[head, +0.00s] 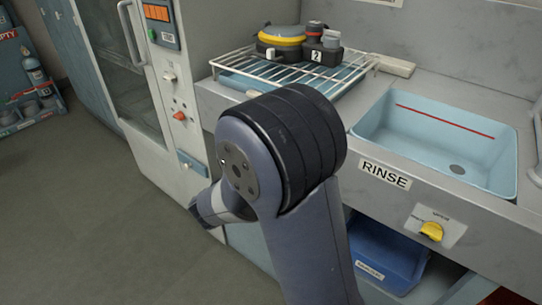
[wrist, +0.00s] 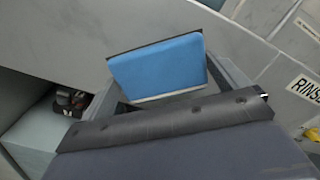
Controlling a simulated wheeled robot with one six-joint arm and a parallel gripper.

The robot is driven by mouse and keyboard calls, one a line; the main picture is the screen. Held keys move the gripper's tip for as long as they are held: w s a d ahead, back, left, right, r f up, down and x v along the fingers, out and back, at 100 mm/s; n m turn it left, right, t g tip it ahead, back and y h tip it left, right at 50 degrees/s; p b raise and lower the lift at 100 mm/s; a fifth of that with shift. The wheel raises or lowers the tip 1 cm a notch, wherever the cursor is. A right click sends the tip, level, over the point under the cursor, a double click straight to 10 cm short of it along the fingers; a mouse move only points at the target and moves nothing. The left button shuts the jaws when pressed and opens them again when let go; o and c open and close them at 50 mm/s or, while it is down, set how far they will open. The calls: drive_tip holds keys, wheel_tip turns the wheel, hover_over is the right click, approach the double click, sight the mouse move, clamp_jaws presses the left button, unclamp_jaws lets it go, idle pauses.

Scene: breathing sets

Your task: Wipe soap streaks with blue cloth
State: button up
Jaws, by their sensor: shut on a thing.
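In the wrist view my gripper (wrist: 168,88) is shut on a blue cloth (wrist: 158,66), which looks like a flat pad with a dark upper edge and a pale lower edge. The cloth sits between the two fingers. In the head view my own arm hides the gripper and the cloth. I cannot make out soap streaks in either view. A light-blue rinse basin (head: 398,137) with a red line along its inner wall is set into the grey counter (head: 445,82) on the right.
A wire rack (head: 345,76) on the counter carries a yellow-banded unit (head: 281,42) and dark parts with a "2" label. A yellow knob (head: 432,231) sticks out of the counter front. A blue bin (head: 385,252) sits below. A cabinet (head: 170,100) stands left; open floor lies before it.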

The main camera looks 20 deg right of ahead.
drive_tip(key=shift+w+d, duration=0.15)
drive_tip(key=shift+d, duration=0.05)
drive_tip(key=s+d, duration=0.1)
drive_tip(key=s+d+p, duration=0.1)
drive_tip(key=s, duration=0.1)
drive_tip(key=shift+s+d+r+p, duration=0.1)
drive_tip(key=shift+s+d+p, duration=0.1)
drive_tip(key=shift+p, duration=0.1)
drive_tip(key=shift+w, duration=0.15)
drive_tip(key=shift+w+a+p, duration=0.35)
drive_tip(key=shift+w+a, duration=0.2)
drive_tip(key=shift+w, duration=0.3)
drive_tip(key=shift+w+a+p, duration=0.3)
drive_tip(key=shift+w+a, duration=0.25)
drive_tip(key=shift+w, duration=0.25)
drive_tip(key=shift+s+a, duration=0.2)
drive_tip(key=shift+a, duration=0.2)
drive_tip(key=shift+p+v, duration=0.65)
drive_tip(key=shift+v, duration=1.85)
